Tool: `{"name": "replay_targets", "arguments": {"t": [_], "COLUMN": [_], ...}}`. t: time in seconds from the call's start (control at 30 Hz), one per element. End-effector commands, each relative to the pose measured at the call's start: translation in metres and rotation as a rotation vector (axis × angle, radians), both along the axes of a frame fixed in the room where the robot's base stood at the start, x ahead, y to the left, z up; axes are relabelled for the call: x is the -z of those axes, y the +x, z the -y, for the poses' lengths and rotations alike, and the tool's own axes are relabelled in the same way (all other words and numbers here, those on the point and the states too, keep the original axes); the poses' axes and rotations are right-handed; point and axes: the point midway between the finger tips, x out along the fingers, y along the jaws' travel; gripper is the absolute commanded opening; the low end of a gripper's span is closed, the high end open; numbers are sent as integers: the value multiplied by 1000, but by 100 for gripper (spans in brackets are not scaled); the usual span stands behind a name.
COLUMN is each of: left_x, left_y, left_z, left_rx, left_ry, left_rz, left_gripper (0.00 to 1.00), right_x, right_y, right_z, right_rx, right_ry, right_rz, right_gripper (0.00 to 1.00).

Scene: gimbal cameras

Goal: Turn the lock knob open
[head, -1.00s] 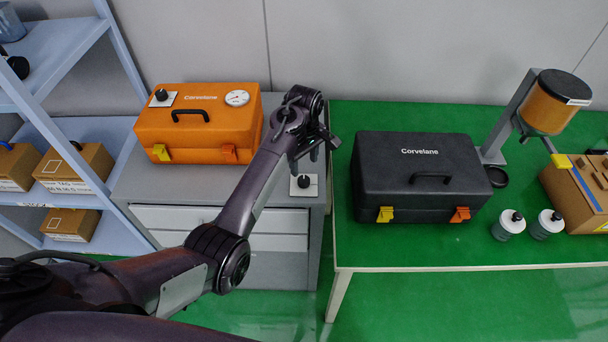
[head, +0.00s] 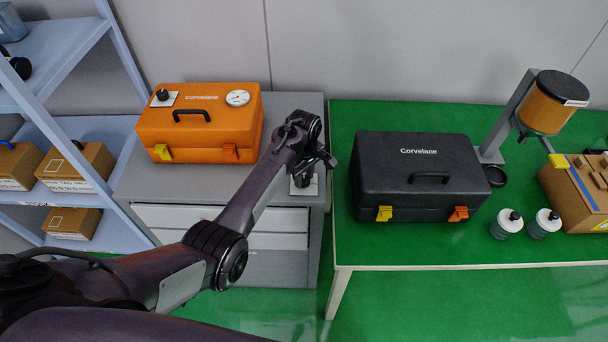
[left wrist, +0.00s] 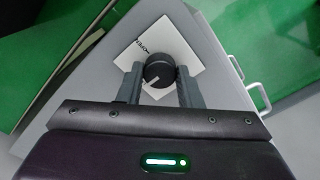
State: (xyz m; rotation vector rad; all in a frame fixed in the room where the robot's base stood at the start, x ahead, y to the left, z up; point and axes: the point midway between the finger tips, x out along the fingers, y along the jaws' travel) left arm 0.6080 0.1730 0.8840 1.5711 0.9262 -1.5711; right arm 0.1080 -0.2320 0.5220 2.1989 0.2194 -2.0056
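The lock knob (left wrist: 158,72) is a round black knob with a white pointer line on a white square plate (left wrist: 175,38). The plate carries small dark lettering that seems to read OPEN. In the left wrist view the pointer slants toward the lower left, away from the lettering. My left gripper (left wrist: 158,75) is open, with one finger on each side of the knob; contact is not clear. In the head view my left gripper (head: 309,172) is over the plate (head: 311,188) on the grey cabinet and mostly hides the knob. My right gripper is not in view.
An orange case (head: 200,125) with its own black knob and a gauge stands on the grey cabinet (head: 165,185) left of my arm. A black case (head: 415,175) stands on the green table (head: 400,245) to the right. A blue shelf is at far left.

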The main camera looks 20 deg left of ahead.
Motion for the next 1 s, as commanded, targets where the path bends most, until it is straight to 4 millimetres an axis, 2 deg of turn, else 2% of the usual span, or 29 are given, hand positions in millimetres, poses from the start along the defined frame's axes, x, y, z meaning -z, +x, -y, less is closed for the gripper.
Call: {"name": "replay_targets", "arguments": {"t": [0.03, 0.1, 0.47, 0.67, 1.0], "left_x": [0, 0, -1, -2, -2], "left_y": [0, 0, 0, 0, 0], "left_z": [0, 0, 0, 0, -1], "left_rx": [0, 0, 63, 192, 508], "left_ry": [0, 0, 1, 1, 1], "left_rz": [0, 0, -2, -2, -2], "left_gripper": [17, 9, 9, 9, 9], "right_x": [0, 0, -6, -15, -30], "right_y": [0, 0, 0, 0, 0], "right_z": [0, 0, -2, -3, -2], "right_rx": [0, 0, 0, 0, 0], "right_ry": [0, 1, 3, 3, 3], "right_rz": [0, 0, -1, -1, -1], "right_gripper": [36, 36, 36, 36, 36]}}
